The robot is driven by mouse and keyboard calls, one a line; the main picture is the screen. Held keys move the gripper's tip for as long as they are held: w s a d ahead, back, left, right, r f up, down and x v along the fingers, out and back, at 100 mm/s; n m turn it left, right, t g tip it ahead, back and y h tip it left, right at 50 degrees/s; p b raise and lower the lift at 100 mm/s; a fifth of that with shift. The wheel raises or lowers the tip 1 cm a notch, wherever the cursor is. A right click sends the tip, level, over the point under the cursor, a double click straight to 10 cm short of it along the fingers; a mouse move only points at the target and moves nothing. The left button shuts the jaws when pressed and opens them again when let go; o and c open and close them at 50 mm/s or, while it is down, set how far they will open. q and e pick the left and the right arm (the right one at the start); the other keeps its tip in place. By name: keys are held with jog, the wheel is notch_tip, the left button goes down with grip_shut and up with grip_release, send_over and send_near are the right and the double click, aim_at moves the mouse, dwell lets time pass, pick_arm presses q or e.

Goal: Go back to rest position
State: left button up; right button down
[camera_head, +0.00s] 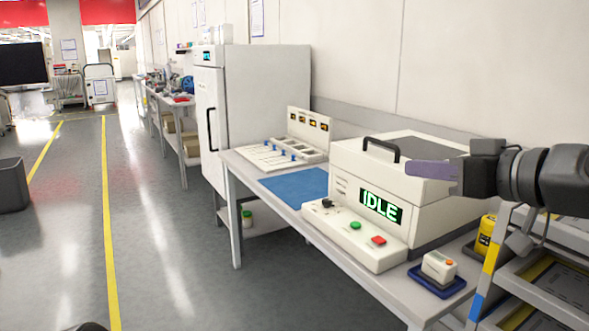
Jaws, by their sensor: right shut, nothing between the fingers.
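My right gripper (432,170) comes in from the right edge, with purple-grey fingers pointing left. It is shut and empty. In the picture it overlaps the upper right part of a white bench machine (348,165), which has a black handle on its lid and a green "IDLE" display. I cannot tell from this one view how far apart the fingers and the machine are. My left gripper does not show.
The machine stands on a long table (235,168) with a blue mat (295,187), a panel with blue levers (270,155) and a small device on a blue tray (437,282). A trolley (530,290) stands at lower right. A white cabinet (265,90) stands behind.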

jog(key=w+f+m+g+h, duration=0.1)
jog(key=w+f, duration=0.3)
jog(key=f, duration=0.4)
jog(key=w+f+m+g+h, duration=0.1)
jog(key=w+f+m, duration=0.15)
jog(key=f, duration=0.45)
notch_tip(320, 180, down, 29)
jog(key=a+m+g+h, duration=0.2)
jog(key=a+g, duration=0.1)
jog(key=g, duration=0.1)
jog(key=s+a+f+m+g, duration=0.1)
jog(key=s+a+f+g, duration=0.15)
jog(key=s+f, duration=0.75)
jog(key=s+a+f+g, duration=0.25)
jog(key=s+f, duration=0.45)
jog(key=f, duration=0.7)
jog(key=s+a+f+g, duration=0.1)
jog(key=s+a+f, duration=0.15)
jog(key=s, duration=0.45)
jog(key=s+a+f, duration=0.2)
jog(key=s+f, duration=0.1)
jog(key=s, duration=0.4)
notch_tip(320, 180, up, 19)
jog(key=w+p, duration=0.1)
jog(key=p, duration=1.8)
jog(key=shift+w+d+f, duration=0.15)
jog(key=shift+w+f, duration=0.05)
jog(key=shift+f+m, duration=0.1)
jog(key=shift+m, duration=0.15)
